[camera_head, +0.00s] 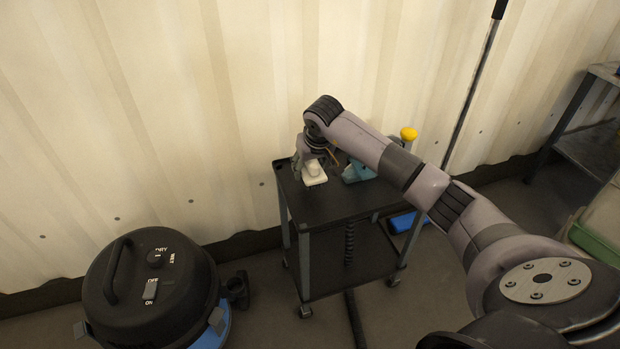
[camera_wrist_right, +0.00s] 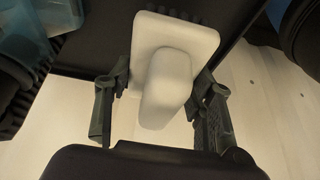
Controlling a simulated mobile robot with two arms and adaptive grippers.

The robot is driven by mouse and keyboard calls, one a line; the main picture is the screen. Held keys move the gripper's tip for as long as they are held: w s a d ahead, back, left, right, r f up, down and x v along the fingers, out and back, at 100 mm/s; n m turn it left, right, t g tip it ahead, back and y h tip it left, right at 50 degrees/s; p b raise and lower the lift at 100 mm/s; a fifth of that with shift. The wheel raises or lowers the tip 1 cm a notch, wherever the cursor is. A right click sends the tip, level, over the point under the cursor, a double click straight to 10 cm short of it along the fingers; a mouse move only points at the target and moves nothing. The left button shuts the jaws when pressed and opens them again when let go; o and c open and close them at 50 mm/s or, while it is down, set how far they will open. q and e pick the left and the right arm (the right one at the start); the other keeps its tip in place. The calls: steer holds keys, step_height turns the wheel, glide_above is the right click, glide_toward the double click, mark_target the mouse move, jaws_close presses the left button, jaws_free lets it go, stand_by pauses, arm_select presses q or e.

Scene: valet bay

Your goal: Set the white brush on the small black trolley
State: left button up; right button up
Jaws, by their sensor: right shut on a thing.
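The white brush (camera_head: 314,174) is at the back left of the small black trolley's top (camera_head: 335,205). My right gripper (camera_head: 311,163) reaches it from above and is shut on it. In the right wrist view the brush (camera_wrist_right: 168,75) shows a pale rectangular base and a rounded handle. The fingers of my right gripper (camera_wrist_right: 160,108) stand on both sides of the handle. The brush is over the dark trolley top; whether its base touches the surface is hard to tell. My left gripper is not in view.
A teal item (camera_head: 357,172) and a yellow-capped bottle (camera_head: 408,137) are by the brush, partly behind my arm. A black and blue vacuum (camera_head: 150,285) stands on the floor at left. The trolley top's front is clear. A pole (camera_head: 475,85) leans against the corrugated wall.

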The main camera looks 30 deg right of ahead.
mark_target(314, 163)
step_height(314, 163, down, 4)
steer(key=shift+r+b, duration=0.1)
steer(key=shift+b, duration=0.2)
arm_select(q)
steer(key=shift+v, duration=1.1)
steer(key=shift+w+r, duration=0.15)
arm_select(e)
steer(key=shift+f, duration=0.2)
steer(key=o, duration=0.6)
steer(key=shift+c, duration=0.2)
steer(key=o, duration=0.5)
steer(key=shift+c, duration=0.2)
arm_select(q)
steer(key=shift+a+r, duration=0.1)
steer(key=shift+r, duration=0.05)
arm_select(e)
steer(key=shift+r, duration=0.1)
arm_select(q)
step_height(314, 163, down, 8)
steer(key=p, duration=0.2)
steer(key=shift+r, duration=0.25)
arm_select(e)
steer(key=v, duration=1.2)
steer(key=shift+s, duration=0.15)
